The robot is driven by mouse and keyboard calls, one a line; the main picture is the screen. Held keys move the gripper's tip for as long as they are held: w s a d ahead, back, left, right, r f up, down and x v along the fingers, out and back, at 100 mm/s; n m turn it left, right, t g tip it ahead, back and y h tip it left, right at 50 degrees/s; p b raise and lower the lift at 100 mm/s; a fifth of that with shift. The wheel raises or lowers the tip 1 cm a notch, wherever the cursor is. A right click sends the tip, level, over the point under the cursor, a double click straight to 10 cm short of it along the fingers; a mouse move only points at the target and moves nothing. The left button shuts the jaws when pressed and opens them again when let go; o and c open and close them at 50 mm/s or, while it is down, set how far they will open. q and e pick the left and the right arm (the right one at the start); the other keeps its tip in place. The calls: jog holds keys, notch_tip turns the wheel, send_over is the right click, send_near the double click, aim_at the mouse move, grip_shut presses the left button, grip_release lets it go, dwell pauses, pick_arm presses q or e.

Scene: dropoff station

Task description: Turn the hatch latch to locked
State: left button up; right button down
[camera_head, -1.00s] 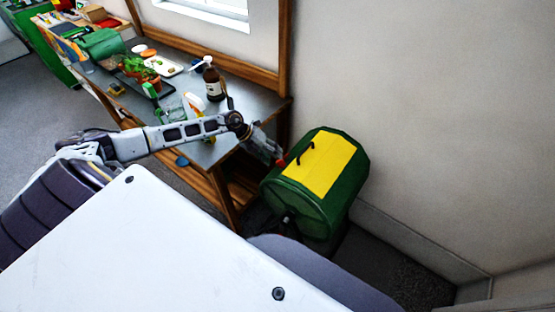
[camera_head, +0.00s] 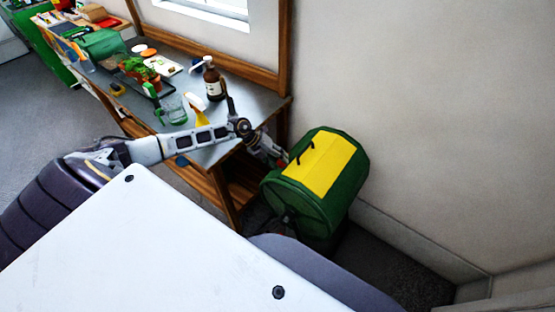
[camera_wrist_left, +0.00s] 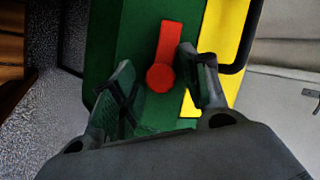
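The hatch latch (camera_wrist_left: 168,55) is a red lever with a round red hub, set on the green face of a green and yellow box (camera_head: 348,195). In the left wrist view its arm points up from the hub, leaning slightly right. My left gripper (camera_wrist_left: 157,62) is open, with one finger on each side of the latch in that view. I cannot tell whether either finger touches it. In the head view the left gripper (camera_head: 279,161) is at the box's upper left side and mostly hides the latch. My right gripper is not in view.
A dark handle (camera_head: 304,152) stands on the box's yellow panel (camera_head: 318,170). A grey-topped wooden table (camera_head: 250,100) with a brown pump bottle (camera_head: 213,80), a spray bottle (camera_head: 198,110) and plants is left of the box. The wall is close behind the box.

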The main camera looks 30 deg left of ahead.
pick_arm(q)
jog(key=c, duration=0.8)
